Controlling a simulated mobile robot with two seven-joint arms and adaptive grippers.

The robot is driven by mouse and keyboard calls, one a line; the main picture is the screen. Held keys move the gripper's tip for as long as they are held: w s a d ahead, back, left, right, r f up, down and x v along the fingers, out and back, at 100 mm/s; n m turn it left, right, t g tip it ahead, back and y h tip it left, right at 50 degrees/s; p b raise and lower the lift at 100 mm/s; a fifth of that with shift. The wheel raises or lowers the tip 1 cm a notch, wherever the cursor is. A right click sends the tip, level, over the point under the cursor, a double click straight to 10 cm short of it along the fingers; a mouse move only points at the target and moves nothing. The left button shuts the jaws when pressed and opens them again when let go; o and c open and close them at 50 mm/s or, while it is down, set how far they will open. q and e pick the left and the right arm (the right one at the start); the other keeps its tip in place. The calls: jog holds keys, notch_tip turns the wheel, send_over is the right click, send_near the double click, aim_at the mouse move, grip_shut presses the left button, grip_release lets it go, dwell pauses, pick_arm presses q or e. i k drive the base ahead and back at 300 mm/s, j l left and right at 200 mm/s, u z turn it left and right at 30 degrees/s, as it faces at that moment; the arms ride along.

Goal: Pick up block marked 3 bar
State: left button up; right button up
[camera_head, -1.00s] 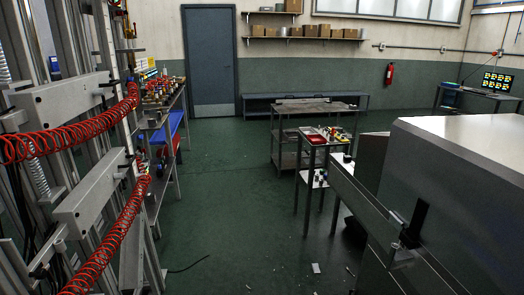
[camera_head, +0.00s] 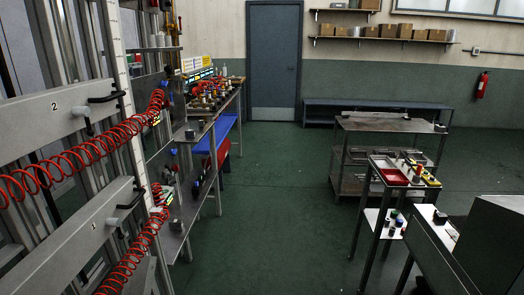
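No block with a readable "3 bar" mark shows. Small mixed items (camera_head: 207,97) stand on the long bench along the left, too small to identify. More small items (camera_head: 411,162) lie on the small cart at right, beside a red tray (camera_head: 395,178), and their marks are also unreadable. Neither of my grippers is in view.
Grey panels marked 2 (camera_head: 40,115) and 1 (camera_head: 75,245), with red coiled hoses (camera_head: 85,152), stand close at left. A grey cart (camera_head: 390,125) stands behind the small cart. A metal machine (camera_head: 490,245) fills the lower right. The green floor (camera_head: 285,215) between is clear.

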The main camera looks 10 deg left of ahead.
aim_at(189, 133)
jog(key=i, duration=1.5)
jog(key=i+u, duration=0.2)
jog(key=i, duration=0.5)
jog(key=i+l+u, duration=0.2)
jog(key=i, duration=0.5)
jog(key=i+u, duration=0.75)
jog(key=i+l+u, duration=0.2)
jog(key=u, duration=0.2)
